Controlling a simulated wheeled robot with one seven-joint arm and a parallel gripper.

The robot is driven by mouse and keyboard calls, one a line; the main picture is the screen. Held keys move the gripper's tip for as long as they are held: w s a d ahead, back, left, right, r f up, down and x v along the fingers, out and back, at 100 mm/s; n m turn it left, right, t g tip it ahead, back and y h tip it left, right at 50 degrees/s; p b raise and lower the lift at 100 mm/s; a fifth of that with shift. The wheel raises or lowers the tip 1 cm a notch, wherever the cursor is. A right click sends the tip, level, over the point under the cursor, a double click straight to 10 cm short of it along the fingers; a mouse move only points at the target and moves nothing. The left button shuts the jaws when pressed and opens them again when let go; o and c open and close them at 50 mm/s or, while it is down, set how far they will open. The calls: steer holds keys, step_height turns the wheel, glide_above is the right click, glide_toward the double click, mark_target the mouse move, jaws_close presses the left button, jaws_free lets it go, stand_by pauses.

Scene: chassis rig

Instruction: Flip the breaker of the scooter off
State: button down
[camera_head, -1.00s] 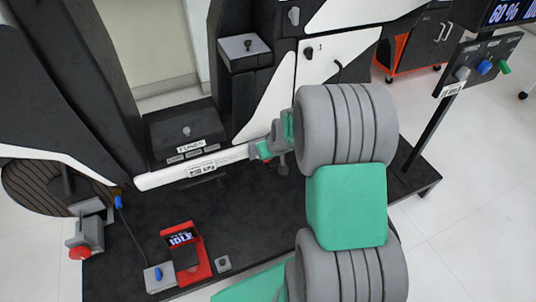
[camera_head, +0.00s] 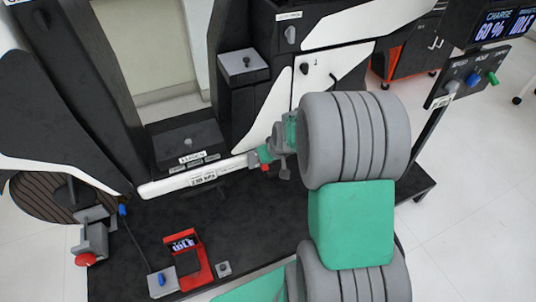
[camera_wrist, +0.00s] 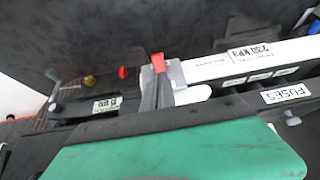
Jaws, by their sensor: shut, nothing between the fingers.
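The scooter chassis carries a white rail (camera_head: 195,181) and a black fuse box (camera_head: 185,143). A small red part (camera_head: 265,167) shows just below the rail's right end in the head view. In the wrist view, a red lever-like piece (camera_wrist: 158,62) stands at a grey block beside the white rail (camera_wrist: 250,60); I take it for the breaker, but cannot read a label. My gripper (camera_head: 262,154), with teal and grey parts, is at the rail's right end, close to the red part. It is shut and empty. I cannot tell whether it touches the red piece.
A red device with a display (camera_head: 187,254) and a grey box with a blue switch (camera_head: 161,281) are on the dark deck. A grey fixture with a red knob (camera_head: 86,259) is at left. A control post (camera_head: 465,80) stands at right. My arm covers the deck's right part.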

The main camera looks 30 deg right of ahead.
steer(key=s+r+p, duration=0.2)
steer(key=s+r, duration=0.2)
steer(key=s, duration=0.2)
steer(key=shift+s, duration=0.25)
steer(key=shift+a+r, duration=0.1)
